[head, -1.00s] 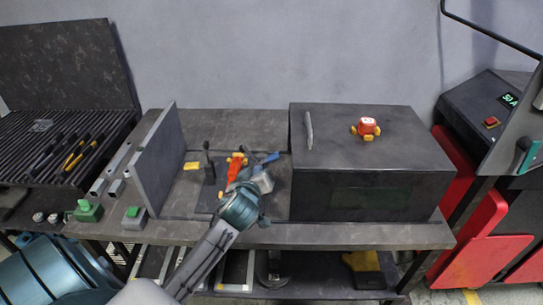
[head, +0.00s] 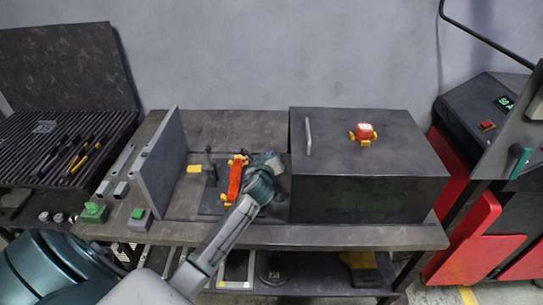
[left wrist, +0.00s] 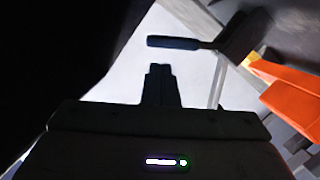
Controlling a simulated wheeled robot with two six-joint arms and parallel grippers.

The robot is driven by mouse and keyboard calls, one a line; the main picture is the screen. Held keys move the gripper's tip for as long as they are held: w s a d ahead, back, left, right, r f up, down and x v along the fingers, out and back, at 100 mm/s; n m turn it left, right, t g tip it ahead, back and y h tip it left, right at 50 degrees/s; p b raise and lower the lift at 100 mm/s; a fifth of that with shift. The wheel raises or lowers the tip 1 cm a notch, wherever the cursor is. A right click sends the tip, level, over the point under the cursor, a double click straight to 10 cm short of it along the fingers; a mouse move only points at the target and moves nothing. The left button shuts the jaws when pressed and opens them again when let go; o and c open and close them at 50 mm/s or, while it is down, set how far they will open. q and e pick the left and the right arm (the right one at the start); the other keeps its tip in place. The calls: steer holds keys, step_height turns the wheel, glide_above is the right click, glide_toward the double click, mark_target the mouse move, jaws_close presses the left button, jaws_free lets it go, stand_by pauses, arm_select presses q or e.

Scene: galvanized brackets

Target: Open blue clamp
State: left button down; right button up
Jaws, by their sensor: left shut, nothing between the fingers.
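The blue clamp is hidden behind my left gripper in the head view. In the left wrist view a dark blue clamp handle (left wrist: 172,42) lies roughly level beyond the fingers, joined to a dark body on its right. My left gripper (head: 270,158) is at the right of the fixture, close to the dark box. In the left wrist view its fingers (left wrist: 160,72) are together and empty, apart in the picture from the handle. An orange-red part (head: 235,180) stands left of the gripper; it also shows in the left wrist view (left wrist: 295,97). My right gripper is out of view.
A dark box (head: 370,190) with a red and yellow item (head: 363,134) on top stands just right of the gripper. A grey upright plate (head: 163,172) and a dark post (head: 209,165) stand to the left. The bench behind the fixture is clear.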

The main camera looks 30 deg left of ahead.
arm_select(q)
steer(key=shift+w+d+f, duration=0.15)
steer(key=shift+d+f, duration=0.15)
steer(key=shift+f, duration=0.15)
steer(key=shift+w+d+f+m, duration=0.1)
steer(key=shift+d+f+m, duration=0.1)
steer(key=shift+m, duration=0.2)
steer(key=shift+f+b, duration=0.1)
steer(key=shift+b, duration=0.3)
steer(key=shift+w+d+f+m+y+b, duration=0.2)
steer(key=shift+d+f+m+y+b, duration=0.1)
steer(key=shift+f+m+b, duration=0.25)
steer(key=b, duration=0.1)
steer(key=f+b, duration=0.1)
steer(key=b, duration=0.1)
steer(key=shift+w+d+f+m, duration=0.25)
steer(key=shift+d+f+m, duration=0.05)
steer(key=shift+d+m, duration=0.1)
steer(key=shift+w+d+f+b, duration=0.15)
steer(key=shift+f+b, duration=0.25)
steer(key=shift+b, duration=0.85)
